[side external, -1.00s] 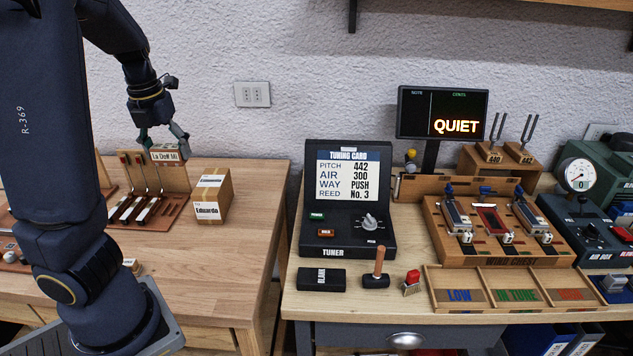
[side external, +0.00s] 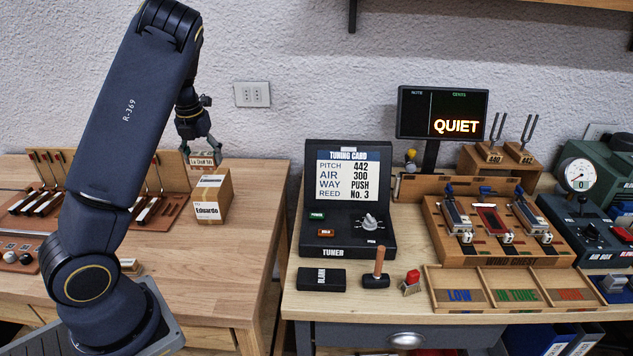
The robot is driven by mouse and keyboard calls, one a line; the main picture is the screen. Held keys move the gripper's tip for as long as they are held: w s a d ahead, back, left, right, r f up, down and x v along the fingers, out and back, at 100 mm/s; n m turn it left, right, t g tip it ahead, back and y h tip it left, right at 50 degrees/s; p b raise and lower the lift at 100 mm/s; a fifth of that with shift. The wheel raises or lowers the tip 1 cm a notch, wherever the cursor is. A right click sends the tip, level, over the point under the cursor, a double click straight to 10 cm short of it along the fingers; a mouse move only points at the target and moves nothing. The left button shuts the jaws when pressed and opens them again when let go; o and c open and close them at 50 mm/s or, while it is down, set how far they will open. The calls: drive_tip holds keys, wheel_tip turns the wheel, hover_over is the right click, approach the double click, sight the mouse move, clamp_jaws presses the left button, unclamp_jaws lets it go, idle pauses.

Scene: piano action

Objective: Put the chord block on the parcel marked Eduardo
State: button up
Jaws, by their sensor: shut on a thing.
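The chord block (side external: 203,160) is a small block with a white label reading something like "La Do# Mi". My gripper (side external: 203,152) is shut on it. In the side external view it appears just above the back of the parcel marked Eduardo (side external: 208,212). That parcel is a brown cardboard box on the left wooden table, with a white Eduardo label on its front and another label on top. I cannot tell whether the block touches the parcel or hangs behind or over it.
A piano action model (side external: 40,200) with keys stands on the left table, partly hidden by my arm. The table (side external: 190,258) is clear in front of the parcel. Across a gap, the right bench holds a tuner (side external: 345,235) and a reed rack (side external: 495,232).

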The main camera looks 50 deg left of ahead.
sight(211, 181)
drive_tip(key=shift+w+a+f, duration=0.25)
drive_tip(key=shift+w+f, duration=0.1)
drive_tip(key=shift+f, duration=0.15)
drive_tip(key=shift+w+a+f, duration=0.1)
drive_tip(key=shift+w+f, duration=0.05)
drive_tip(key=shift+f, duration=1.55)
drive_tip(key=shift+f, duration=0.2)
drive_tip(key=o, duration=1.1)
drive_tip(key=shift+o, duration=0.2)
